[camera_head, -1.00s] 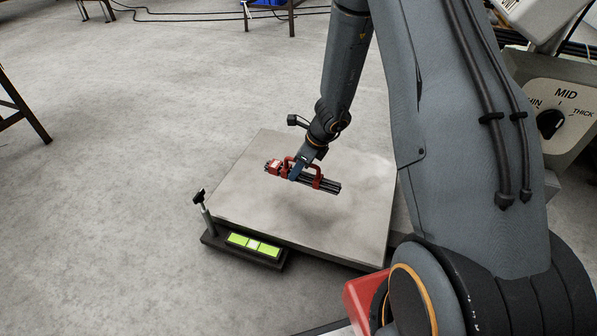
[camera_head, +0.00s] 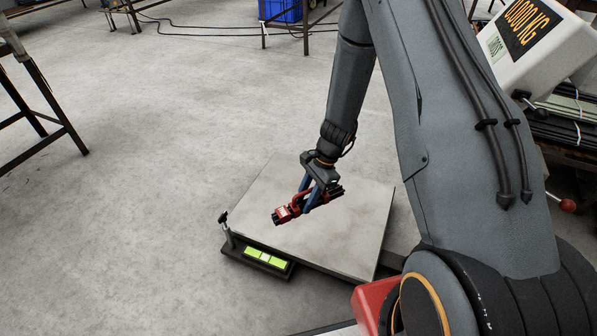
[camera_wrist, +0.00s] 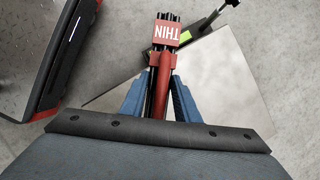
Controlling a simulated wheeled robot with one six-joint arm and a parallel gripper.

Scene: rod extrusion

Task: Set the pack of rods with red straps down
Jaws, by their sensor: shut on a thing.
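The pack of dark rods with red straps (camera_head: 289,212) is held by my gripper (camera_head: 311,197) over the grey weighing platform (camera_head: 345,230). In the wrist view the pack (camera_wrist: 166,40) carries a red label reading "THIN", and a red handle runs along it. The blue fingers of my gripper (camera_wrist: 160,88) are closed on either side of the handle. The pack lies slanted across the picture above the platform. I cannot tell for sure whether it touches the surface.
A black base with a lime-green level indicator (camera_head: 267,258) and a small post (camera_head: 227,230) sits at the platform's front-left edge. A white display unit (camera_head: 533,45) stands at the upper right, by a rack of rods (camera_head: 565,120). The platform around the pack is bare.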

